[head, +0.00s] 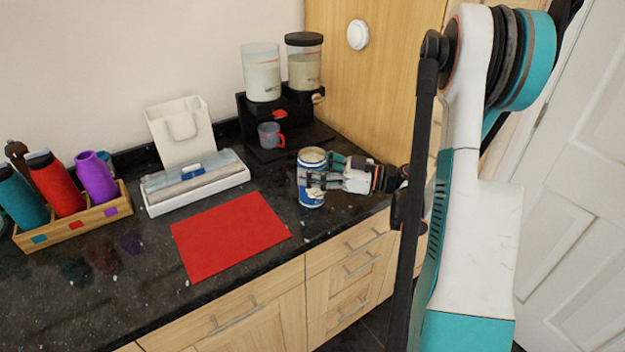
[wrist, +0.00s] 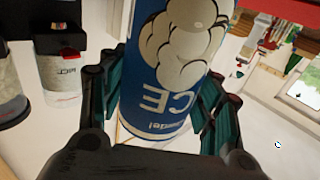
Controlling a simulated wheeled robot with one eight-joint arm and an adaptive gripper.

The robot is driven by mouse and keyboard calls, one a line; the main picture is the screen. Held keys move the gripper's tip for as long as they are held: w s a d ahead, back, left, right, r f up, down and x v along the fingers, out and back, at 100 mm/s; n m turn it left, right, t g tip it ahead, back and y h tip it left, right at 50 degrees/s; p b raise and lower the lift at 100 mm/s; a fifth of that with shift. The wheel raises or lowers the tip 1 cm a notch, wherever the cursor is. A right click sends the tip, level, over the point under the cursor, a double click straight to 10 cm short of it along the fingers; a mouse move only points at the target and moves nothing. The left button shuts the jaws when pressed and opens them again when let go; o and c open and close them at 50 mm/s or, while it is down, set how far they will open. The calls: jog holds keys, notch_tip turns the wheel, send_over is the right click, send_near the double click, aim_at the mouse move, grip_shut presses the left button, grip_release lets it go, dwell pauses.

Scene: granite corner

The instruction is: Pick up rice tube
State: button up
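The rice tube (head: 312,198) is a blue and white cylinder with a pale top. It stands upright near the right end of the dark counter, and I cannot tell whether its base touches the surface. My gripper (head: 318,176) reaches it from the right, with fingers around its middle. In the wrist view the tube (wrist: 165,100) fills the space between the fingers of my gripper (wrist: 160,105), its lettering upside down. The dark and teal fingers press against both sides. The tube's far side is hidden.
A dispenser stand (head: 262,142) with two canisters and a grey mug (head: 271,135) is behind the tube. A red mat (head: 230,236), a white tray (head: 200,190) and a wooden bottle crate (head: 75,220) lie left. A wooden cabinet side (head: 375,85) rises behind my arm.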

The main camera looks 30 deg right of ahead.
jog(key=shift+r, duration=0.1)
notch_tip(320, 180, up, 20)
jog(key=p, duration=0.7)
dwell(0.4)
